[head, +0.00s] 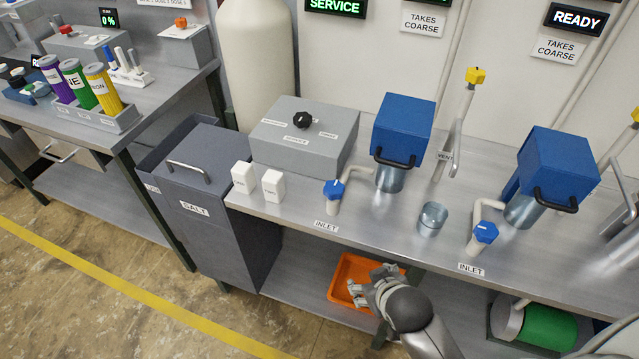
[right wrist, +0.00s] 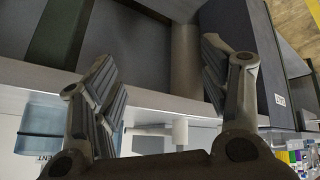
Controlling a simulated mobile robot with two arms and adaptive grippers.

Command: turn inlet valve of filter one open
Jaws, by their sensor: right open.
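Two blue filter heads stand on the steel bench, a left one (head: 403,125) and a right one (head: 556,165). In front of each is a blue inlet valve knob on a pale pipe: a left knob (head: 334,189) and a right knob (head: 485,232). Each has an INLET label at the bench edge. No filter number is readable. My right gripper (head: 370,286) is low in front of the bench edge, below both knobs and apart from them. In the right wrist view its fingers (right wrist: 155,75) are spread and empty. My left gripper is out of view.
The bench edge (head: 405,253) overhangs a shelf with an orange bin (head: 350,280) behind my gripper. A metal cup (head: 432,218) stands between the knobs. Two white boxes (head: 258,181) and a grey SALT bin (head: 215,215) are at left. A green cylinder (head: 548,328) lies below right.

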